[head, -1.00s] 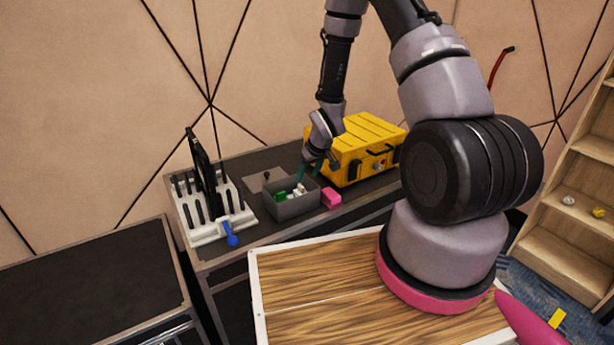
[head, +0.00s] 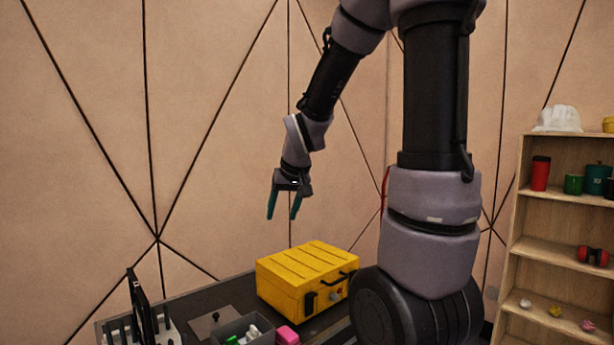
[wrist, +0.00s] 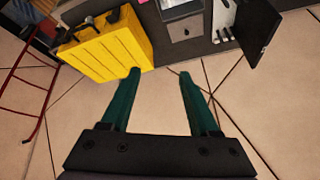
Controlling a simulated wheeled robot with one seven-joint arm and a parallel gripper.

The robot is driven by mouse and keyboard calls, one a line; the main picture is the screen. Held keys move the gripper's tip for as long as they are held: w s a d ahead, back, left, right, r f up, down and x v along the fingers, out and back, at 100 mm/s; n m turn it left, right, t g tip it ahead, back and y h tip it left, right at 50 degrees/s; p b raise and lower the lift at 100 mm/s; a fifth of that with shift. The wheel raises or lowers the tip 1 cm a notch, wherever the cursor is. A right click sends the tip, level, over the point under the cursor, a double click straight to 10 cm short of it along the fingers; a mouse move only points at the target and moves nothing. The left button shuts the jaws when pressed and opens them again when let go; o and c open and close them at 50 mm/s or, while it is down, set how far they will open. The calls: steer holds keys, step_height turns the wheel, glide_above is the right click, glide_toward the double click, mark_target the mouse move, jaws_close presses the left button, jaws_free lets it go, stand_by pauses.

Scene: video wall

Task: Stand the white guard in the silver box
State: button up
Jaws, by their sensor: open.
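My gripper (head: 282,217) is open and empty, with teal fingers pointing down, high above the yellow case. In the wrist view my gripper (wrist: 160,74) has nothing between its fingers. An open grey box (head: 232,324), likely the silver box, stands on the dark bench at the bottom of the head view, cut off by the frame edge. Small white pieces (head: 253,331) and a green piece (head: 233,340) lie in it. I cannot tell whether one of the white pieces is the white guard. Part of the grey box (wrist: 181,13) shows at the top of the wrist view.
A yellow case (head: 305,275) stands right of the box, with a pink block (head: 287,336) in front. A white rack (head: 172,336) holding a black panel (head: 137,305) is at left. A wooden shelf (head: 520,240) stands at right. The air around my gripper is clear.

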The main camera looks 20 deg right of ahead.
steer(key=s+r+m, duration=0.1)
steer(key=s+r, duration=0.4)
steer(key=s, duration=0.3)
steer(key=s+r+m+t+y, duration=0.1)
steer(key=s+r+m, duration=0.1)
steer(key=s+r, duration=0.4)
steer(key=s, duration=0.3)
steer(key=shift+s+a+r, duration=0.2)
steer(key=shift+a+r, duration=0.1)
steer(key=shift+a, duration=0.1)
